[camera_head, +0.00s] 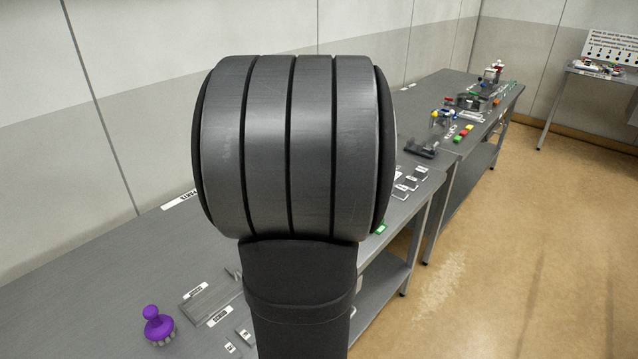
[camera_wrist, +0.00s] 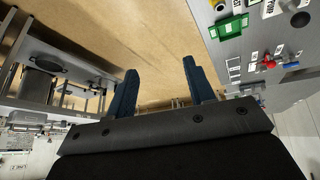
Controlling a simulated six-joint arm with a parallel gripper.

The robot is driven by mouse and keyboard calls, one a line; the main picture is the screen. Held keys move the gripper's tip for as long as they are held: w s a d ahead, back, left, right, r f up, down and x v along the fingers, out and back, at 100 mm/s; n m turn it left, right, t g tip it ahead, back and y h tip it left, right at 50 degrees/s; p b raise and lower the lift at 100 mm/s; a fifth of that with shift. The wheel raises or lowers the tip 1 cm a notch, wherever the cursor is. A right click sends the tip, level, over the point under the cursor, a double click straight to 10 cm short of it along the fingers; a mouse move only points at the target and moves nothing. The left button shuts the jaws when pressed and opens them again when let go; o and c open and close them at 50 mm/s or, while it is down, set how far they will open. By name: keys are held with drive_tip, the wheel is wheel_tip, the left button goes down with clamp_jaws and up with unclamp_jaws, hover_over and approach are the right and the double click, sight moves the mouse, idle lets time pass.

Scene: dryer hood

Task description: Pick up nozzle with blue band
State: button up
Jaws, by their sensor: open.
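My gripper (camera_wrist: 159,92) is in the wrist view, with its two blue fingers spread apart and nothing between them. The tan floor shows beyond the fingers. I cannot make out a nozzle with a blue band in either view. In the head view my dark arm fills the middle and hides much of the near bench, and the gripper does not show there.
A long grey bench (camera_head: 110,270) runs along the wall. A purple knobbed brush (camera_head: 158,325) stands at its near left. A green item (camera_wrist: 229,27) and a red item (camera_wrist: 268,63) sit on a grey surface in the wrist view. Open floor (camera_head: 540,230) lies right.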

drive_tip(key=w+a+f+m+y, duration=0.15)
drive_tip(key=w+a+f, duration=0.25)
drive_tip(key=w+a, duration=0.4)
drive_tip(key=shift+m, duration=0.25)
drive_tip(key=x, duration=0.7)
drive_tip(key=s+x, duration=0.1)
drive_tip(key=x, duration=0.3)
drive_tip(key=shift+w+a+f, duration=0.1)
drive_tip(key=shift+f, duration=0.3)
drive_tip(key=shift+h, duration=0.25)
drive_tip(key=shift+x, duration=2.75)
clamp_jaws()
